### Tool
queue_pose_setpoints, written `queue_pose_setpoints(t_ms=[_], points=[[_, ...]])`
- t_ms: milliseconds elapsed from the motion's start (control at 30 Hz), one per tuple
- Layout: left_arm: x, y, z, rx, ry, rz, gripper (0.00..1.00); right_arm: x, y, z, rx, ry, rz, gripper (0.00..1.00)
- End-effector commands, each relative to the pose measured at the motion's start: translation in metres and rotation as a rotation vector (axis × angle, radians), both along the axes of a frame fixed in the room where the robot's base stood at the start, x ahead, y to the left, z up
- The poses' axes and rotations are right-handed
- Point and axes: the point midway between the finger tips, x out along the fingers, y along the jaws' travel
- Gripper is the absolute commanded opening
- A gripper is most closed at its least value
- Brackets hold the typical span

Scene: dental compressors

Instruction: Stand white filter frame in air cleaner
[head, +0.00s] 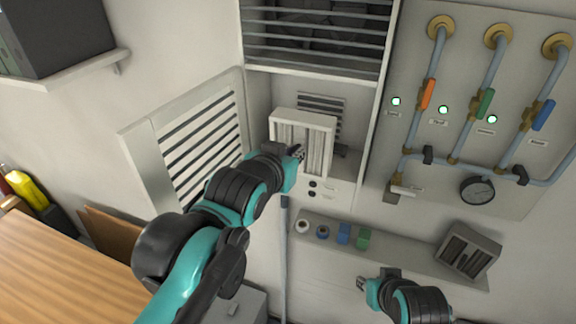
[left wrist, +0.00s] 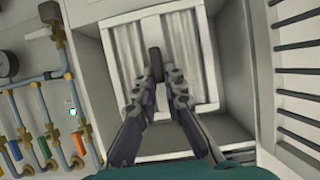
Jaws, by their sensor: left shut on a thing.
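The white filter frame (head: 318,128), with pale pleats, is upright in the open bay of the air cleaner (head: 258,98). My left gripper (head: 298,153) is shut on it at its front. In the left wrist view the frame (left wrist: 203,42) fills much of the bay (left wrist: 232,132), and my left gripper (left wrist: 158,78) closes around a dark tab at its middle. I cannot tell whether the frame's lower edge rests on the bay floor. My right gripper (head: 362,285) is low, in front of the shelf, apart from the frame; its jaws are too small to read.
The louvred door (head: 200,135) stands open left of the bay. A grey frame with dark slats (head: 468,250) leans on the low shelf (head: 405,255), beside several small items. Pipes with coloured valves and a gauge (head: 477,190) are on the right. A wooden bench (head: 50,270) is at lower left.

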Motion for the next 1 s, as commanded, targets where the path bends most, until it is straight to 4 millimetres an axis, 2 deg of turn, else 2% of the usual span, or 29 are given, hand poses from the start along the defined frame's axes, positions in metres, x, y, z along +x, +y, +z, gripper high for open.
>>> queue_pose_setpoints(t_ms=[600, 1000], points=[[0.061, -0.019, -0.005, 0.000, -0.001, 0.000, 0.00, 0.000, 0.000, -0.020, 0.000, 0.000, 0.000, 0.30], [0.075, -0.024, -0.006, 0.000, 0.000, 0.000, 0.00, 0.000, 0.000, -0.023, 0.000, 0.000, 0.000, 0.30]])
